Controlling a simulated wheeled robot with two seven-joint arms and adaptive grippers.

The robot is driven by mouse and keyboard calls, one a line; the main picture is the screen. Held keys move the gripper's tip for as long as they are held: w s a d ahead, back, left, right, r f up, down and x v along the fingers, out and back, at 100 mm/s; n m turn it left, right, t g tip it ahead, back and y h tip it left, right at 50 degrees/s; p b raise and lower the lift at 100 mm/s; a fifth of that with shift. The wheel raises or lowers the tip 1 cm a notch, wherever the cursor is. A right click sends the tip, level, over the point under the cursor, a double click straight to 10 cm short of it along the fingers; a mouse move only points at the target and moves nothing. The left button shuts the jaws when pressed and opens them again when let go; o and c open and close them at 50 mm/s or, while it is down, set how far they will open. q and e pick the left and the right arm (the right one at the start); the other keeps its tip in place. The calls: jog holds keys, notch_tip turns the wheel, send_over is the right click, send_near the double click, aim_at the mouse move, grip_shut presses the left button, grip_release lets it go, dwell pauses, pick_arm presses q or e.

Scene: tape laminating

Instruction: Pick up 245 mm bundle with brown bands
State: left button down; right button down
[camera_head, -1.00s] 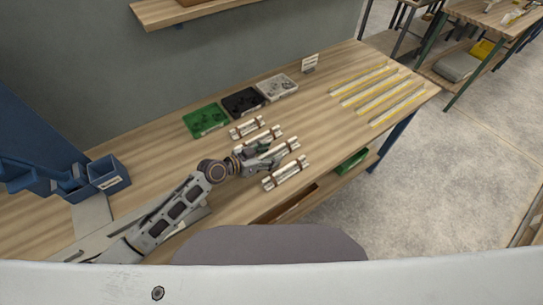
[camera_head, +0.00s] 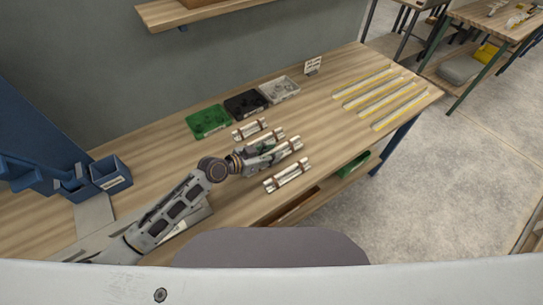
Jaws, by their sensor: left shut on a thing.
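Several pale bundles with brown bands lie in a row on the wooden table. The rear bundle (camera_head: 251,129) and the front bundle (camera_head: 288,175) show nearly whole. My left gripper (camera_head: 271,154) is in the middle of the row, shut on a bundle (camera_head: 291,147) whose right end shows past the fingers. Its left part is hidden by the gripper. I cannot tell whether it is clear of the table. Another bundle (camera_head: 274,138) shows partly just behind the gripper. Lengths cannot be read at this size. My right gripper is not in view.
Green (camera_head: 208,121), black (camera_head: 245,104) and clear (camera_head: 279,89) bins stand behind the bundles. A small sign (camera_head: 313,66) stands at the back edge. Long yellow-edged strips (camera_head: 380,97) lie at the right. Blue bins (camera_head: 109,173) stand at the left.

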pick_arm(q)
notch_tip(320, 180, up, 8)
jog(key=shift+r, duration=0.15)
dwell(0.3)
dwell(0.6)
